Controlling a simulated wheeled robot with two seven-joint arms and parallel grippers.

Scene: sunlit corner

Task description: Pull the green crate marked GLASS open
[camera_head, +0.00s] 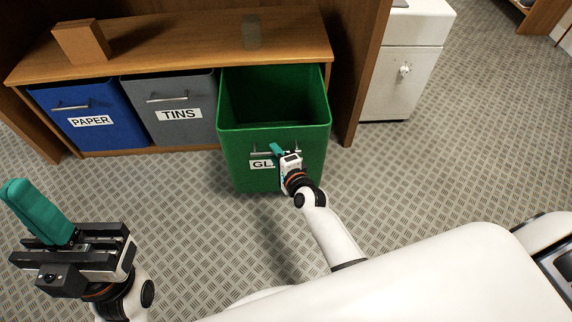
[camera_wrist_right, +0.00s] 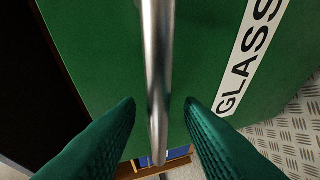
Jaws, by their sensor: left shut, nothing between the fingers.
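The green crate (camera_head: 240,155) stands pulled out of the wooden unit, well forward of the bins beside it, with its empty-looking inside showing. Its white GLASS label (camera_head: 257,164) is partly hidden by my right gripper (camera_head: 276,151). The label also shows in the right wrist view (camera_wrist_right: 250,52). In that view the crate's metal handle (camera_wrist_right: 158,55) runs between the two teal fingers of my right gripper (camera_wrist_right: 160,103). The fingers are open, with gaps on both sides of the bar. My left gripper (camera_head: 17,186) is shut and empty at the lower left, away from the crate.
A blue PAPER bin (camera_head: 98,128) and a grey TINS bin (camera_head: 190,132) sit in the wooden unit (camera_head: 190,50). A cardboard-brown block (camera_head: 82,43) and a grey object (camera_head: 250,32) stand on its top. A white cabinet (camera_head: 400,80) stands to the right. The floor in front is clear.

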